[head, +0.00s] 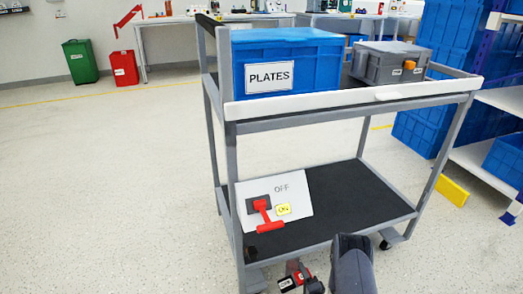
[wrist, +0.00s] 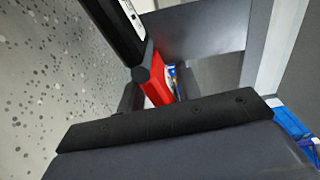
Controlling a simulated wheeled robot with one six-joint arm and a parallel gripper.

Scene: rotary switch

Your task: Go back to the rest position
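The rotary switch panel (head: 300,200) is a white plate leaning on the lower shelf of the cart. Its red T-shaped handle (head: 266,217) points down and slightly right from a dark square mount. "OFF" is printed at the upper right of the plate, and a yellow "ON" label (head: 283,209) sits right of the handle. My gripper (head: 302,280) is low at the bottom edge, in front of the cart and apart from the handle.
The grey cart (head: 226,140) carries a blue "PLATES" box (head: 315,62) and a grey case (head: 385,65) on top. Its lower shelf (head: 350,200) has a dark mat. Blue crates (head: 440,80) stand at right. Open floor (head: 100,190) lies to the left.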

